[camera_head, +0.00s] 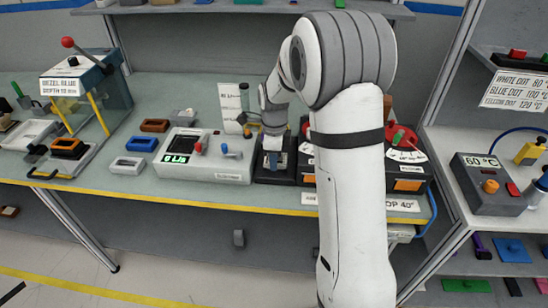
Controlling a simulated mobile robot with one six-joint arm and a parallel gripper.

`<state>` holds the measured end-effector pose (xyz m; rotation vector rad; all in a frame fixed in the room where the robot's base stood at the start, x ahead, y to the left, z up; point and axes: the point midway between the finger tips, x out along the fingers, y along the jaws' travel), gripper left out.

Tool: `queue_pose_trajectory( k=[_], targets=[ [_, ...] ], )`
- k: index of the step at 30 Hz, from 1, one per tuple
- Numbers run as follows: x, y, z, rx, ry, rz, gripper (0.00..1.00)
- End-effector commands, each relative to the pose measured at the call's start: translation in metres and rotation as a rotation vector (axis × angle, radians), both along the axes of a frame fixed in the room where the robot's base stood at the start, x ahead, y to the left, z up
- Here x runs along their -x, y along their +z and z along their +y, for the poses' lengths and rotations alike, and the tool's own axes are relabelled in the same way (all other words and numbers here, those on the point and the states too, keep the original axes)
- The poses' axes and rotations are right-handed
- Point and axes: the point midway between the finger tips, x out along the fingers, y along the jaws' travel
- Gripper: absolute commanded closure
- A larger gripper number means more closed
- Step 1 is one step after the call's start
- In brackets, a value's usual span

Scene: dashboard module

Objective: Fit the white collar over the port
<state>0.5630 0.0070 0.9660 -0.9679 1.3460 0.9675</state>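My gripper (273,130) points down over a black block (268,176) near the front of the bench. A small white piece (272,143) shows right under the fingers, with a blue-grey part (277,160) below it. I cannot tell whether the white piece is the collar, whether my fingers hold it, or whether it touches the block. The port is not clearly made out; the block's upper part is partly hidden by my gripper. A white rectangular ring (127,166) lies flat on the bench at left, apart from my gripper.
A white console (205,157) with a green display stands left of the block. A blue ring (141,144) and a brown ring (154,125) lie behind the white ring. A lever press (90,85) is at far left. A dark orange-marked box (407,165) stands right, behind my arm.

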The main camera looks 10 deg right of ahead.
Motion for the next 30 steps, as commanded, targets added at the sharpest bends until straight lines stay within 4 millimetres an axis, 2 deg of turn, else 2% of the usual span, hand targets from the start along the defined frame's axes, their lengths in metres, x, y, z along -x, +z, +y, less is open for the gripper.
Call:
queue_pose_trajectory(
  k=[5, 12, 15, 20, 30],
  targets=[
    [-0.001, 0.018, -0.001, -0.001, -0.001, -0.004, 0.69],
    [-0.001, 0.059, 0.0, 0.0, 0.0, -0.003, 0.69],
    [-0.001, 0.07, 0.0, 0.0, 0.0, -0.002, 0.69],
    [0.0, 0.078, 0.001, 0.0, 0.001, -0.001, 0.69],
    [0.0, 0.078, 0.001, 0.0, 0.001, 0.0, 0.69]
  ],
)
